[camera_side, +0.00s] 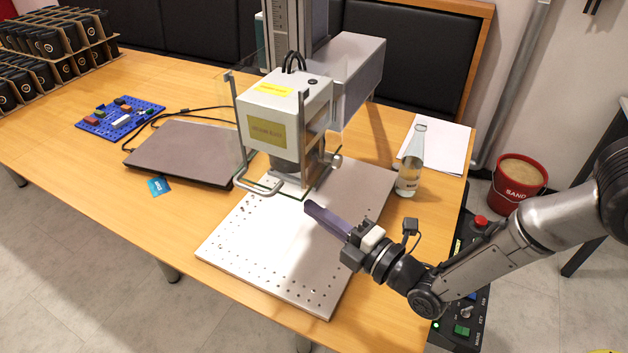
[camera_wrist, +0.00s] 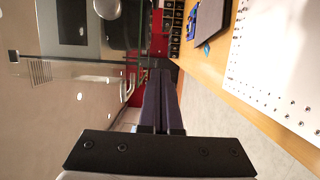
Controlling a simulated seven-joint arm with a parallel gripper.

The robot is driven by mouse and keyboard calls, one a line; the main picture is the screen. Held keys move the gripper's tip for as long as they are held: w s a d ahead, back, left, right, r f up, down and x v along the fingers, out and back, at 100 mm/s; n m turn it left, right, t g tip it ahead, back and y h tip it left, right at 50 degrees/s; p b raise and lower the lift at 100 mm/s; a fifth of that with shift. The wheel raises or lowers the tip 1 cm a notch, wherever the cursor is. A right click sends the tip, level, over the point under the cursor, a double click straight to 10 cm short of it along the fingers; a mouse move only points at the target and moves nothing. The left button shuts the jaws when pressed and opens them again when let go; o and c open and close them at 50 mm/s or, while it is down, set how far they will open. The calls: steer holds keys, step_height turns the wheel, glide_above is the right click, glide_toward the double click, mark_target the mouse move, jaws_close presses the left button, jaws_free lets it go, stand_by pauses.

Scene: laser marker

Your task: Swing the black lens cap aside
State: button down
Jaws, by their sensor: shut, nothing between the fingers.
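The laser head (camera_side: 285,110) is a pale box with yellow labels, standing over the metal work plate (camera_side: 250,250). A dark round part (camera_side: 290,170) sits under the head in the side view, partly behind the clear guard and its handle; I cannot tell the lens cap from the lens there. In the wrist view, which is turned sideways, a dark round shape (camera_wrist: 107,8) is cut by the top edge. My gripper (camera_side: 309,207) has long dark fingers, shut and empty, above the plate and in front of the head, apart from it. The fingers also show in the wrist view (camera_wrist: 160,78).
The clear guard has a metal handle (camera_side: 258,188) at its lower front. A glass bottle (camera_side: 411,160) stands right of the plate, near white paper (camera_side: 440,143). A closed laptop (camera_side: 185,152) lies left. A control box with a red button (camera_side: 481,221) is below my arm.

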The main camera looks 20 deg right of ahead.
steer(key=w+d+n+g+y, duration=0.1)
steer(key=w+d+n+y, duration=0.15)
steer(key=d, duration=0.45)
steer(key=w+a, duration=0.3)
steer(key=w, duration=0.8)
steer(key=shift+w+a+f+m+h, duration=0.3)
steer(key=shift+f+m+h, duration=0.1)
steer(key=shift+m+h, duration=0.05)
steer(key=shift+h, duration=0.3)
steer(key=shift+w+d+m+t+h, duration=0.1)
steer(key=shift+d+m+t+h, duration=0.25)
steer(key=shift+m+h, duration=0.35)
steer(key=shift+w+d+m+t+h, duration=0.1)
steer(key=shift+m+t+h, duration=0.45)
steer(key=shift+h, duration=0.25)
steer(key=shift+s+a, duration=0.1)
